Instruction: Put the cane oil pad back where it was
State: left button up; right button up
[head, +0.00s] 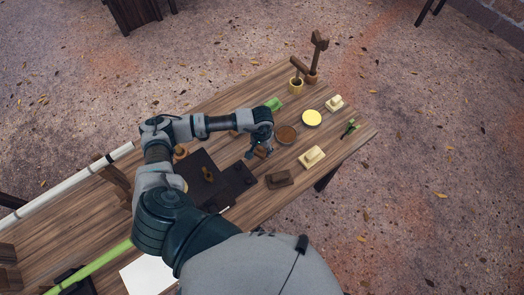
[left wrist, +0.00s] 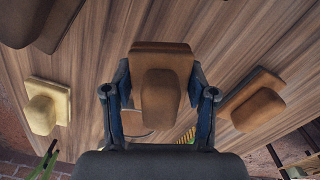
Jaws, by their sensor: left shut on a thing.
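My left gripper (head: 259,152) is above the wooden table and is shut on a brown pad with a raised block grip. In the left wrist view this pad (left wrist: 161,85) sits between the two fingers of the gripper (left wrist: 159,108), with table planks behind it. In the head view the gripper and arm largely hide it. Another brown pad (head: 279,179) lies on the table just below the gripper in the picture. I cannot tell by look alone which brown pad is the cane oil one. My right gripper is not in view.
Cream pads (head: 312,157) lie to the right, with a round brown dish (head: 286,134) and a yellow dish (head: 311,118) near them. A green item (head: 273,104) and wooden holders with upright tools (head: 312,77) stand behind. A dark board (head: 230,177) lies left of the gripper.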

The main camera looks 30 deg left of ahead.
aim_at(262, 152)
pick_arm(q)
jog(key=shift+a+f, duration=0.1)
jog(key=shift+f, duration=1.5)
jog(key=o, duration=1.1)
jog(key=shift+r, duration=0.1)
notch_tip(262, 152, up, 12)
jog(key=shift+w+r+b, duration=0.1)
jog(key=shift+b, duration=0.45)
